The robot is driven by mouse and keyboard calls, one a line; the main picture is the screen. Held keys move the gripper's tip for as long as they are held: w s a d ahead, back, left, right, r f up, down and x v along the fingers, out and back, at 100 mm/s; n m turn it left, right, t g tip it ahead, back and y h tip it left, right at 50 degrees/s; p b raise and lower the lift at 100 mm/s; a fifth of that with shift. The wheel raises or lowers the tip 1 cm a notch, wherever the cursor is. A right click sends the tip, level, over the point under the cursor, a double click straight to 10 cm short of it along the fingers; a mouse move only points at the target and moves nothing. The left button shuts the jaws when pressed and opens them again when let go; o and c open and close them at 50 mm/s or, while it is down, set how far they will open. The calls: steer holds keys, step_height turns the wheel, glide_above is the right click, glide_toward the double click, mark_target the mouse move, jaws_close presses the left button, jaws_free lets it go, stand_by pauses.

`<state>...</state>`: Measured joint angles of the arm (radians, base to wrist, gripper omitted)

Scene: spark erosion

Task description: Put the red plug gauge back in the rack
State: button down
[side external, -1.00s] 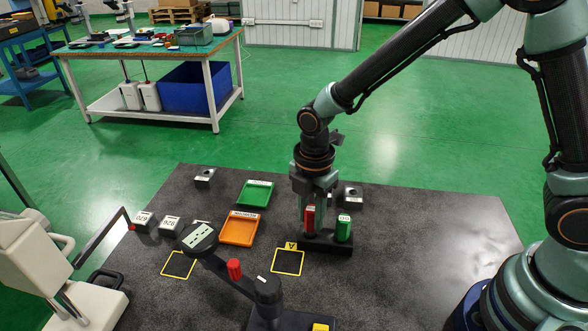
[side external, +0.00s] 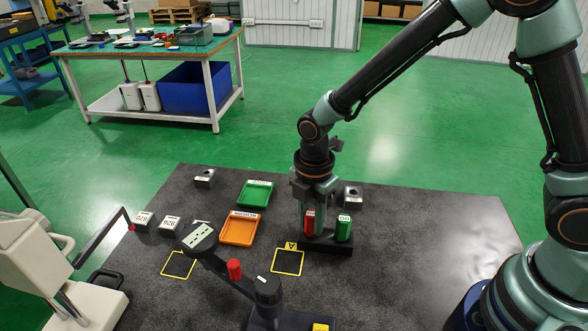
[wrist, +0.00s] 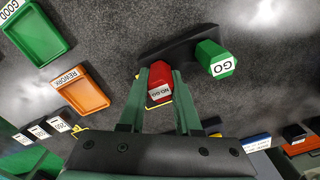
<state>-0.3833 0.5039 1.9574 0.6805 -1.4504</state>
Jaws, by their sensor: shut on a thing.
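The red plug gauge (side external: 309,223), labelled NO GO in the wrist view (wrist: 159,80), stands about upright between the fingers of my gripper (side external: 314,210). My gripper (wrist: 160,84) is shut on it. The gauge is at the left part of the black rack (side external: 340,249), which also shows in the wrist view (wrist: 180,43). Its lower end is hidden, so I cannot tell how deep it sits. The green GO gauge (side external: 344,228) stands in the rack just to the right, apart from my fingers; it also shows in the wrist view (wrist: 214,58).
A yellow-framed mat marked A (side external: 287,262) lies left of the rack. Orange (side external: 239,229) and green (side external: 255,194) trays lie farther left. A black stand with a round head (side external: 200,238) and a red part is in front. The table right of the rack is clear.

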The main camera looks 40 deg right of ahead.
steer(key=c, duration=0.5)
jaws_free()
step_height(320, 180, up, 12)
steer(key=shift+r, duration=0.1)
stand_by(0.4)
steer(key=s+d+r+m+t, duration=0.2)
steer(key=d+m, duration=0.3)
steer(key=m, duration=0.2)
steer(key=s+d+r+m+t, duration=0.1)
steer(key=s+d+r+m, duration=0.2)
steer(key=m, duration=0.4)
steer(key=s+d+r+m+t, duration=0.2)
steer(key=s+d+r+m, duration=0.1)
steer(key=d+m, duration=0.3)
steer(key=shift+d+r+m+t, duration=0.15)
steer(key=shift+d+m+t, duration=0.2)
steer(key=shift+m, duration=0.15)
